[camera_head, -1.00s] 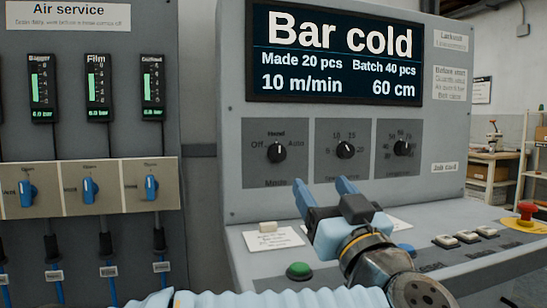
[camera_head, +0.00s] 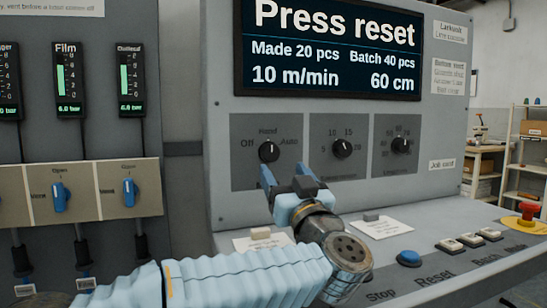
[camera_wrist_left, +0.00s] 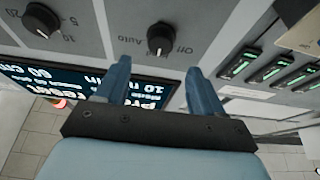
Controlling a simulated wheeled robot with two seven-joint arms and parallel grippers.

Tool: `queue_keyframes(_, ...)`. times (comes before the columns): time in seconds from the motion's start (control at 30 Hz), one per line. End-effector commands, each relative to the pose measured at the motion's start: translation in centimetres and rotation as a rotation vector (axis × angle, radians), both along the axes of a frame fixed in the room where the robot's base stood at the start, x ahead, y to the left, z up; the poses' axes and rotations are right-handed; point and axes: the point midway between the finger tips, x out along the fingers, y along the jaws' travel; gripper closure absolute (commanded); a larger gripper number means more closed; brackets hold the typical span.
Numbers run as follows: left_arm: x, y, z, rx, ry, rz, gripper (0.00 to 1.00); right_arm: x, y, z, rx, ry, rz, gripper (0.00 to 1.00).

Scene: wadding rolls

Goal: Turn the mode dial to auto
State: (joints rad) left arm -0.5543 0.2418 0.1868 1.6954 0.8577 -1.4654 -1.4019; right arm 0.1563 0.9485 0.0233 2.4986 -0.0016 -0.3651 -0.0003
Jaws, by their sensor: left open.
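The mode dial (camera_head: 269,151) is a black round knob on the grey panel, labelled Off, Hand and Auto. Its white mark points up, towards Hand. The dial also shows in the left wrist view (camera_wrist_left: 160,39), which sees the panel upside down. My left gripper (camera_head: 284,172) is open and empty, with blue fingers pointing at the panel just below the dial. In the left wrist view the fingertips (camera_wrist_left: 158,68) lie on either side of the dial's line, apart from it. My right gripper is not in view.
Two more black dials (camera_head: 342,148) (camera_head: 401,145) sit to the right. The display (camera_head: 335,50) above reads "Press reset". The sloping desk below carries a blue button (camera_head: 408,258), several pale buttons (camera_head: 450,245) and a red emergency stop (camera_head: 527,212). Blue valves (camera_head: 61,197) stand at left.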

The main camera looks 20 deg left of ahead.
Motion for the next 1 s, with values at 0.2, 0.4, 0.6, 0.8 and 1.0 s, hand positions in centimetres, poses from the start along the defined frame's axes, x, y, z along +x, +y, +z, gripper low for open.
queue_keyframes(0.2, 3.8, 2.6, 1.1, 0.0, 0.0, 0.002, 0.32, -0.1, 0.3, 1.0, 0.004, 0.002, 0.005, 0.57)
queue_keyframes(0.4, 5.5, 3.7, 1.8, 0.0, 0.0, 0.001, 0.32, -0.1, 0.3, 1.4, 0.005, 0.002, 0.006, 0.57)
queue_keyframes(0.6, 5.8, 3.9, 1.9, 0.0, 0.0, -0.001, 0.32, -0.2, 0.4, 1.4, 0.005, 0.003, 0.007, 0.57)
queue_keyframes(0.8, 5.8, 3.9, 1.9, 0.0, 0.0, -0.001, 0.41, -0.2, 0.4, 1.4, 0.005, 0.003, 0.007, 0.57)
queue_keyframes(1.0, 5.8, 3.9, 1.9, 0.0, 0.0, -0.001, 0.72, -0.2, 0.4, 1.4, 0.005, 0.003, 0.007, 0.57)
